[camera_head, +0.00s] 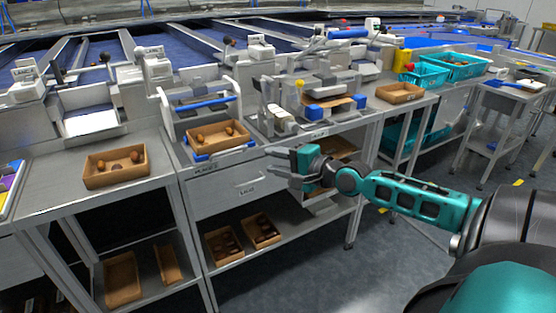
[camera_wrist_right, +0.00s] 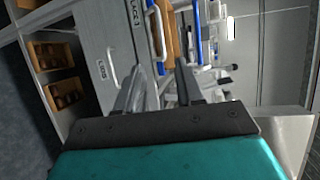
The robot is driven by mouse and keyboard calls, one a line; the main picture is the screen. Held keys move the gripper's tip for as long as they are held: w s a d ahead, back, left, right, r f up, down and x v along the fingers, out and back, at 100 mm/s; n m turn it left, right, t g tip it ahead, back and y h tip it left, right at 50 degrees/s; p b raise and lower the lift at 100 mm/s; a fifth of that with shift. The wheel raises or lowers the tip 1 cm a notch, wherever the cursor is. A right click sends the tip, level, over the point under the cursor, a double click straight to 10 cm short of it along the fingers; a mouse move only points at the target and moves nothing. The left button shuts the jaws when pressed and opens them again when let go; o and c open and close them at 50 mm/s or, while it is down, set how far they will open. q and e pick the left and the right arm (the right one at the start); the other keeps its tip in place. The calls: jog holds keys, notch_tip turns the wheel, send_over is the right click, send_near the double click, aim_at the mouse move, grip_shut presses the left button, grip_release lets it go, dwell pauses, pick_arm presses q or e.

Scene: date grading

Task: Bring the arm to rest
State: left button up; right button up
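My right arm (camera_head: 420,190) reaches in from the right in the head view, teal and black, out over the floor before the workbench. Its gripper (camera_head: 278,168) is in front of the bench's drawer fronts, with its fingers pointing left. In the right wrist view the two grey fingers (camera_wrist_right: 158,85) stand apart with nothing between them. The drawer fronts (camera_wrist_right: 98,60) and their handles show beyond the fingers; whether the fingers touch anything there cannot be told for sure, but no contact shows. My left arm and gripper are not in the head view.
A wooden tray with dates (camera_head: 90,180) stands on the left bench. Another tray (camera_head: 240,138) sits on a blue-handled stand, and an empty-looking tray (camera_head: 400,98) lies right. Date trays (camera_head: 212,258) are on the lower shelf. Teal crates (camera_head: 448,78) stand at the back right. The floor (camera_head: 300,285) is clear.

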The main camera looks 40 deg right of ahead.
jog(key=shift+s, duration=0.1)
dwell(0.6)
jog(key=s+a+f+n+g+p, duration=0.1)
jog(key=s+a+f+n, duration=0.35)
jog(key=f, duration=0.25)
jog(key=s+a+f+n+g+p, duration=0.1)
jog(key=s+a+f+n+g, duration=0.1)
jog(key=s+a+f+n, duration=0.55)
jog(key=a+n, duration=0.1)
jog(key=a, duration=0.2)
jog(key=s+a+f+n+g, duration=0.1)
jog(key=s+a+f+n, duration=0.2)
jog(key=a, duration=0.2)
jog(key=s+a+f+n+p, duration=0.1)
jog(key=s+a+f+n, duration=0.1)
jog(key=a, duration=0.3)
jog(key=shift+s+f+n+g, duration=0.25)
jog(key=shift+n+g, duration=0.15)
jog(key=shift+n, duration=0.4)
